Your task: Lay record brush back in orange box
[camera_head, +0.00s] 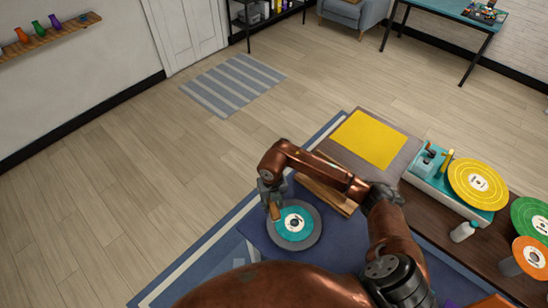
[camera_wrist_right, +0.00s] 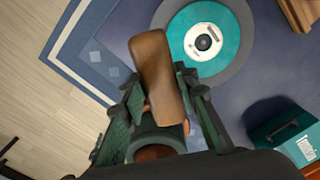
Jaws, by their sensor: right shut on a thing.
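The record brush is a brown, rounded block. It shows in the wrist view (camera_wrist_right: 158,72) between the two fingers of my right gripper (camera_wrist_right: 162,96), and it is small in the head view (camera_head: 275,212). My right gripper (camera_head: 269,191) is shut on it and holds it at the left edge of a grey disc with a teal record; I cannot tell its height above the surface. An orange thing (camera_head: 494,301) is cut off at the bottom right of the head view. I cannot tell whether it is the orange box. My left gripper is not in view.
The teal record (camera_head: 295,223) lies on the blue surface beside a wooden piece (camera_head: 325,194). A teal lettered box (camera_wrist_right: 286,134) stands right in the wrist view. A turntable with a yellow record (camera_head: 478,184), a white bottle (camera_head: 463,231) and more records stand on the right.

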